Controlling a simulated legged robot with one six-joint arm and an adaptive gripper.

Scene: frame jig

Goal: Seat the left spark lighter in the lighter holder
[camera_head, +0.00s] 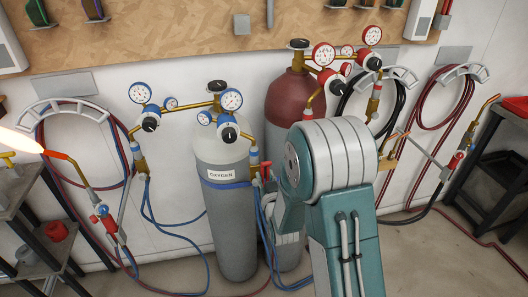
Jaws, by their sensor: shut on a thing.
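I cannot clearly pick out a spark lighter or the lighter holder in the head view. My teal and white arm fills the middle right and hides what lies behind it. My gripper does not show; it is hidden behind the arm or out of frame. A small tan piece (388,162) shows just right of the arm's joint, with thin copper and silver rods near it. I cannot tell what it is.
A grey oxygen cylinder (226,218) and a maroon-topped cylinder (291,97) with gauges stand against the wall. A left torch (101,212) has a glowing tip; another torch (459,158) is at right. Hoses hang on both sides. A dark shelf (20,205) stands left.

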